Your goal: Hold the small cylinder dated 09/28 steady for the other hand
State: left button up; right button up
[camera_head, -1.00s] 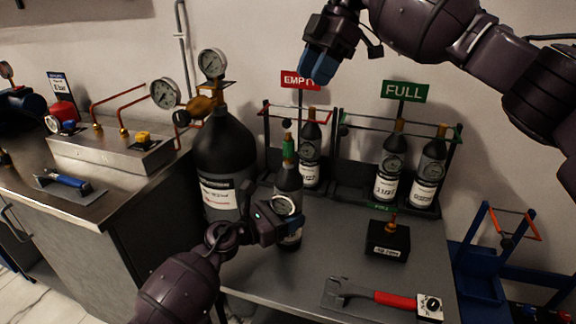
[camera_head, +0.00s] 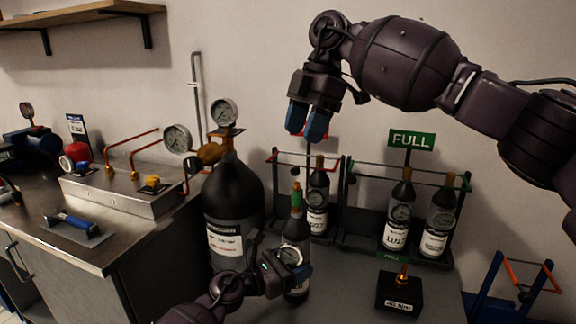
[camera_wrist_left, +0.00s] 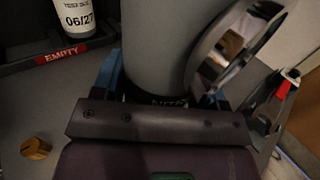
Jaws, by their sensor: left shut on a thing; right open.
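A small dark cylinder (camera_head: 297,232) with a green and brass top stands upright in front of the EMPTY rack. My left gripper (camera_head: 288,272) is shut around its lower body. In the left wrist view the grey cylinder (camera_wrist_left: 170,40) sits between the blue fingertips. Its label is mostly hidden and I cannot read its date. A round gauge (camera_head: 290,256) shows at the left gripper; in the wrist view a large ring lies close beside the cylinder. My right gripper (camera_head: 308,122) is open and empty, fingers down, above the EMPTY rack and higher than the held cylinder's top.
A cylinder (camera_head: 318,200) stands in the EMPTY rack; two stand in the FULL rack (camera_head: 375,250). A large black cylinder (camera_head: 232,205) is close at left. A small black block (camera_head: 400,292) sits front right. A brass knob (camera_wrist_left: 36,148) lies on the table.

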aim_at(296, 189)
jog(key=s+a+f+n+t+h, duration=0.4)
jog(key=n+t+h, duration=0.1)
jog(key=t+h, duration=0.1)
jog(key=x, duration=1.1)
jog(key=shift+w+d+f, duration=0.1)
jog(key=shift+d+f, duration=0.15)
jog(key=shift+c, duration=0.4)
grip_shut()
